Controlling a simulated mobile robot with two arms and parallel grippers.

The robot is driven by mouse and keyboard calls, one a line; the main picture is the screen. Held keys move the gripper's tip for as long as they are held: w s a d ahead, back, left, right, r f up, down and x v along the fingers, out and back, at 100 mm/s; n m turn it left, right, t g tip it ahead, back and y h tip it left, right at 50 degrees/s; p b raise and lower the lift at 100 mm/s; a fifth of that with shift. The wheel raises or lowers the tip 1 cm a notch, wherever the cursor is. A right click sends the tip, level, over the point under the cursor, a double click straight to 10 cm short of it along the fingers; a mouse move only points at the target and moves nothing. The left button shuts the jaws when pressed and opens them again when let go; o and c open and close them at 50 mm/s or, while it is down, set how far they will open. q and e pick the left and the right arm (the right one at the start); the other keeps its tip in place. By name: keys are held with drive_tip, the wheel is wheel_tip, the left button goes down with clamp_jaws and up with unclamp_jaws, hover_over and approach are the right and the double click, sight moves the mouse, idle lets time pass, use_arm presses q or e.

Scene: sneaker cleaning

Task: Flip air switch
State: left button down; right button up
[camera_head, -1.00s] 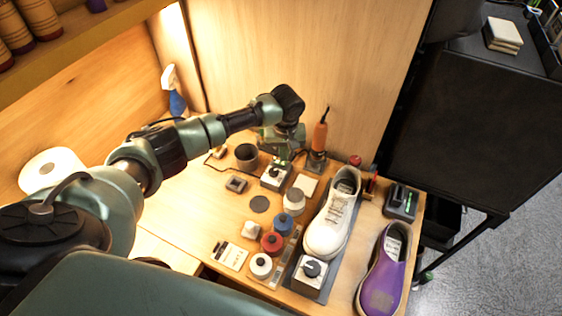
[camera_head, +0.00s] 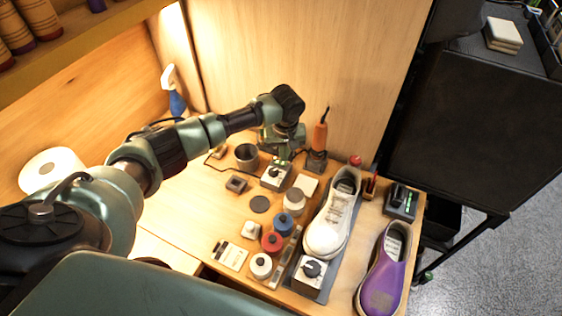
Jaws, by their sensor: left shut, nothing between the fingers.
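My left gripper (camera_head: 281,161) points down at the back of the wooden table, just above a small box with a dark knob on its light top (camera_head: 274,177). Its fingers are small in the picture and look shut, with nothing seen between them. I cannot tell whether the fingertips touch the box. Which device is the air switch is not plain. A black box with a green light (camera_head: 400,202) stands at the right edge, and a light box with a dark dial (camera_head: 309,274) stands at the front. My right gripper is not in view.
A white sneaker (camera_head: 333,220) and a purple shoe (camera_head: 384,275) lie to the right. An orange-handled tool (camera_head: 319,140) stands upright right of the gripper. A dark cup (camera_head: 246,156) is to its left. Several small jars, including a red one (camera_head: 271,242), crowd the front.

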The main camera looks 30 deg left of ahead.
use_arm(q)
drive_tip(key=shift+f+b, duration=0.35)
drive_tip(key=shift+f, duration=0.5)
idle(0.3)
wheel_tip(320, 180, up, 7)
drive_tip(key=p, duration=0.8)
drive_tip(key=shift+r, duration=0.1)
idle(0.5)
